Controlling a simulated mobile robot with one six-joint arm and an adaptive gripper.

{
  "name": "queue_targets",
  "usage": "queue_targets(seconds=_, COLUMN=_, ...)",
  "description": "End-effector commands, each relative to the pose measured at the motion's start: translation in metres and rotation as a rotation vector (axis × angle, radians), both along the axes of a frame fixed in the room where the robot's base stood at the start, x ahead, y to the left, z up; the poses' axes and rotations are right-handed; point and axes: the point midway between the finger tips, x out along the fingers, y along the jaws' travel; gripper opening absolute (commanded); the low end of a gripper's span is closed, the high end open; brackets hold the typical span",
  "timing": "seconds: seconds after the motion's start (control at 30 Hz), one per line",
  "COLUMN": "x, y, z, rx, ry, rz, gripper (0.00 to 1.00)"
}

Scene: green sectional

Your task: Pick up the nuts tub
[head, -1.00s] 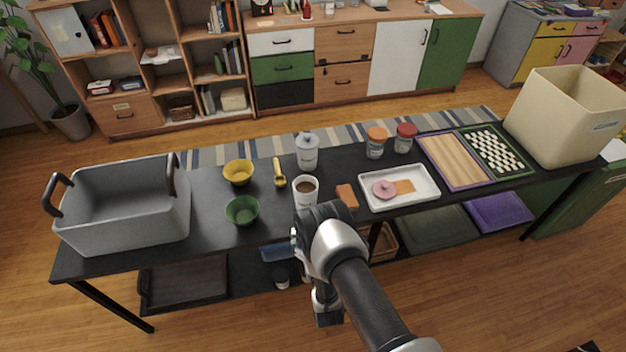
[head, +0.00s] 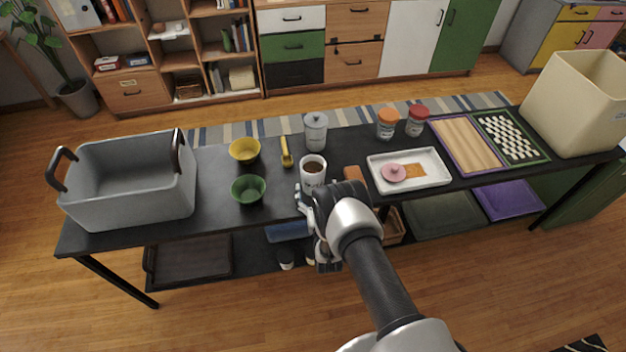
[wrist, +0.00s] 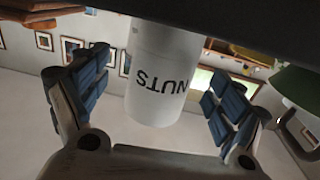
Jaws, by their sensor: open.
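The nuts tub (head: 312,182) is a white open-topped cylinder with brown contents. It stands upright near the front edge of the black table. In the wrist view the tub (wrist: 158,75) shows upside down with the word NUTS on its side. My gripper (wrist: 157,60) is open, with one blue-padded finger on each side of the tub and a visible gap on both sides. In the head view my gripper is at the table's front edge by the tub, mostly hidden behind my own wrist.
A green bowl (head: 248,189), yellow bowl (head: 244,151), yellow scoop (head: 286,152) and lidded canister (head: 316,132) stand left of and behind the tub. An orange-brown block (head: 352,173) and white tray (head: 437,180) lie to its right. A grey bin (head: 130,185) is far left.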

Motion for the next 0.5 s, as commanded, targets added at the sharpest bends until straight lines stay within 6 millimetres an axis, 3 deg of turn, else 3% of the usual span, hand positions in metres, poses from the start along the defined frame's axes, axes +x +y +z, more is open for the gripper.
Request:
queue_targets(seconds=0.3, x=0.041, y=0.013, z=-0.003, rx=0.001, ry=-0.003, rz=0.0, gripper=0.88)
queue_targets(seconds=0.5, x=0.049, y=0.015, z=-0.002, rx=0.0, ry=-0.001, rz=0.0, gripper=0.88)
